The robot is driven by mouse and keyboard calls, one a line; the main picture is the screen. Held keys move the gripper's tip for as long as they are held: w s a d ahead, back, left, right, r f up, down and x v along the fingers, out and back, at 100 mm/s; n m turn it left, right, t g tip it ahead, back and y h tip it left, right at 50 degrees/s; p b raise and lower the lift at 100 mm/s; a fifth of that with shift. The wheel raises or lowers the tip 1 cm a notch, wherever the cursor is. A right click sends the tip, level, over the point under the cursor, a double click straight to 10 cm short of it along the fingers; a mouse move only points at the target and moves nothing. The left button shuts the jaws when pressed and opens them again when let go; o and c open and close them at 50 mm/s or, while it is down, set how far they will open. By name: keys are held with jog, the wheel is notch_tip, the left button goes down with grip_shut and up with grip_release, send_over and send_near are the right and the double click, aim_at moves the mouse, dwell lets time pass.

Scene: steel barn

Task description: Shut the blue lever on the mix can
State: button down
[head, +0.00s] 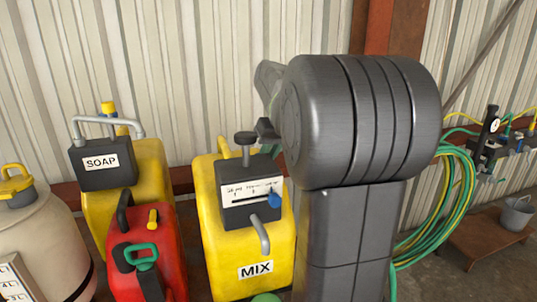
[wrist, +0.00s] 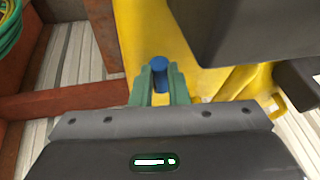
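The yellow mix can (head: 215,235) stands in the middle of the head view, with a dark box (head: 237,210) on top and a scale card on its front. The blue lever (head: 274,199) sticks out at the right end of the slot in that card. In the wrist view, my gripper (wrist: 159,68) has two green fingers with a narrow gap, and the blue lever (wrist: 159,75) shows in that gap against the yellow can (wrist: 215,80). I cannot tell whether the fingers touch it.
A yellow soap can (head: 151,165), a red can (head: 165,235) and a cream tank (head: 45,245) stand left of the mix can. Coiled hoses (head: 445,205) hang at the right by the wall. A grey spout (head: 260,233) projects from the dark box below the lever.

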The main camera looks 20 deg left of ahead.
jog(key=shift+s+a+m+t, duration=0.3)
jog(key=shift+m+t, duration=0.1)
jog(key=shift+m, duration=0.6)
jog(key=c, duration=1.4)
grip_release()
jog(key=v, duration=1.3)
jog(key=shift+r, duration=0.45)
jog(key=shift+s+a, duration=0.1)
